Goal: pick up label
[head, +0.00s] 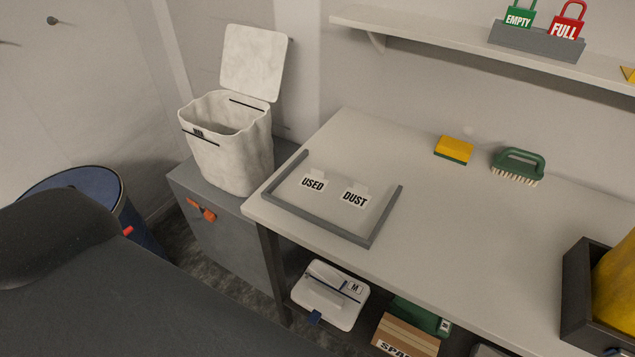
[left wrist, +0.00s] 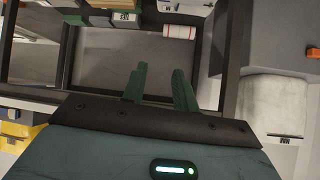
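Two white labels lie flat on the bench top inside a grey three-sided frame (head: 318,225). One label reads USED (head: 313,182) and the other, to its right, reads DUST (head: 355,197). My left gripper (left wrist: 158,72) shows in the left wrist view with its two green fingers apart and nothing between them. Neither gripper shows in the head view, and my right gripper is in no view.
A white open-lidded bin (head: 231,150) stands left of the bench on a grey cabinet (head: 215,220). A yellow sponge (head: 454,147) and a green brush (head: 518,161) lie at the back. A dark box (head: 575,290) stands at the right. The bench middle is clear.

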